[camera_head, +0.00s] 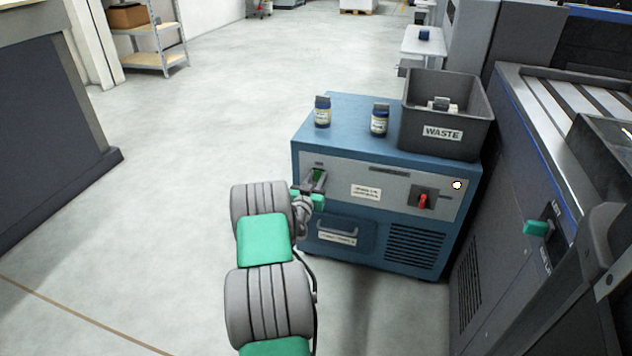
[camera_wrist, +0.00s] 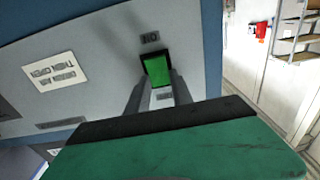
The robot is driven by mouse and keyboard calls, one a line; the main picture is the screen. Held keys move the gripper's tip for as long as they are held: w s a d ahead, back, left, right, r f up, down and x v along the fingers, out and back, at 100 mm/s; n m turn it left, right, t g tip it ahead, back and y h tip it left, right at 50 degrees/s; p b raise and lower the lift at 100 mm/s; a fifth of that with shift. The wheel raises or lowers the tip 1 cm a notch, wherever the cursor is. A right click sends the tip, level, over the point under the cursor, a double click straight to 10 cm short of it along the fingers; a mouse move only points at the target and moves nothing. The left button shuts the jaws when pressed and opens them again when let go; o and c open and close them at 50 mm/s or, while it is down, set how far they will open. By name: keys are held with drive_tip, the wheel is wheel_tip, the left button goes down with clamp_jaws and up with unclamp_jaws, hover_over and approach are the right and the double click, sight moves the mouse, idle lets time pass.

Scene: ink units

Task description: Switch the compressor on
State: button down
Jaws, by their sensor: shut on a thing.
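The compressor is a blue cabinet (camera_head: 345,113) with a grey front panel. Its green switch (camera_head: 318,175) sits at the panel's upper left, partly hidden by my gripper (camera_head: 314,187). In the wrist view the green switch (camera_wrist: 156,69) shows lit green in a dark frame, with a small ON label (camera_wrist: 150,38) beside it. The exact contact and the switch's tilt are hard to see.
A large machine (camera_head: 540,150) stands close at right. Floor at left is clear.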

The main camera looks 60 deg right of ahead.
drive_tip(key=f+h+b, duration=0.1)
drive_tip(key=b, duration=0.2)
drive_tip(key=shift+f+b, duration=0.25)
drive_tip(key=shift+b, duration=0.05)
drive_tip(key=shift+r+h, duration=0.35)
drive_tip(key=shift+h, duration=0.45)
drive_tip(key=shift+a, duration=0.1)
drive_tip(key=c, duration=1.1)
unclamp_jaws()
drive_tip(key=shift+r, duration=0.1)
drive_tip(key=shift+a+p, duration=0.1)
drive_tip(key=shift+p, duration=0.2)
drive_tip(key=p+v, duration=0.1)
drive_tip(key=v, duration=0.6)
drive_tip(key=shift+s+a, duration=0.2)
drive_tip(key=shift+a, duration=0.1)
